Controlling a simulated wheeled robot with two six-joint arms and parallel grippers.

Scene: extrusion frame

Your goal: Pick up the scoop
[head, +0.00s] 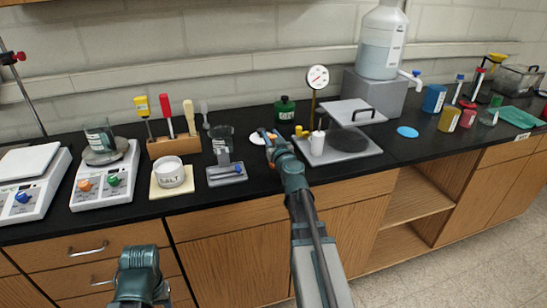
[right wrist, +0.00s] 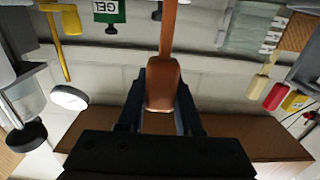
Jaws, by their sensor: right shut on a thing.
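My right gripper (head: 268,140) is over the black bench at the middle. In the right wrist view its two dark fingers (right wrist: 161,100) are shut on the orange-brown handle of the scoop (right wrist: 163,84). The handle's thin part runs up out of the top of that view, so the scoop's far end is not seen there. In the head view the gripper mostly covers the scoop, beside a white dish (head: 257,138). My left arm's end (head: 140,268) shows at the bottom left, in front of the drawers; its fingers cannot be made out.
A green bottle (head: 284,108) stands behind the gripper, and a dial gauge (head: 317,78) stands behind right.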

